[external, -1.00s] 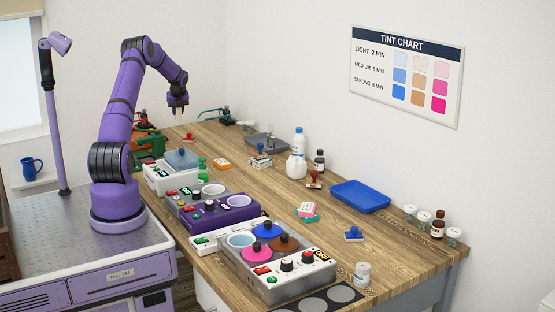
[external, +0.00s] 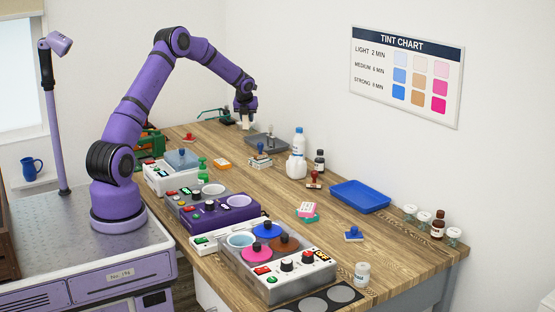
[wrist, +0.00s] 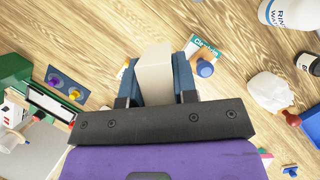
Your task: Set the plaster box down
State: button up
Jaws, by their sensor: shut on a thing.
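My gripper (external: 245,106) is over the far part of the wooden table, near the grey tray. In the wrist view my gripper (wrist: 157,88) has its two blue fingers closed on the sides of a plain cream box (wrist: 155,70), which I take to be the plaster box. No label shows on it. In the external view the held box (external: 247,123) is a small pale shape below the fingers. Whether its underside touches the table cannot be told. The body of my gripper hides the near end of the box in the wrist view.
A grey tray (external: 266,143) is close to the gripper. Several control boxes line the left edge. Bare wood (external: 258,187) shows mid-table.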

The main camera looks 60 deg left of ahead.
jog(key=w+d+m+t+h, duration=0.2)
jog(key=d+m, duration=0.6)
jog(key=d, duration=3.5)
jog(key=s+d+m+h, duration=0.1)
jog(key=s+d+m, duration=0.1)
jog(key=s+d, duration=0.6)
jog(key=s+d+m+h, duration=0.1)
jog(key=s+d+m, duration=0.15)
jog(key=d, duration=0.95)
jog(key=s+d+m+h, duration=0.1)
jog(key=s+d+m, duration=0.1)
jog(key=s+d, duration=0.65)
jog(key=shift+g, duration=0.4)
jog(key=shift+w+d+f, duration=0.25)
jog(key=shift+d+f, duration=0.1)
jog(key=shift+f, duration=2.15)
jog(key=shift+w+d+f, duration=0.2)
jog(key=shift+d+f, duration=0.2)
jog(key=shift+f, duration=2.15)
jog(key=shift+w+d+f, duration=0.25)
jog(key=shift+d+f, duration=0.1)
jog(key=shift+f, duration=2.15)
jog(key=shift+f, duration=0.2)
jog(key=o, duration=0.9)
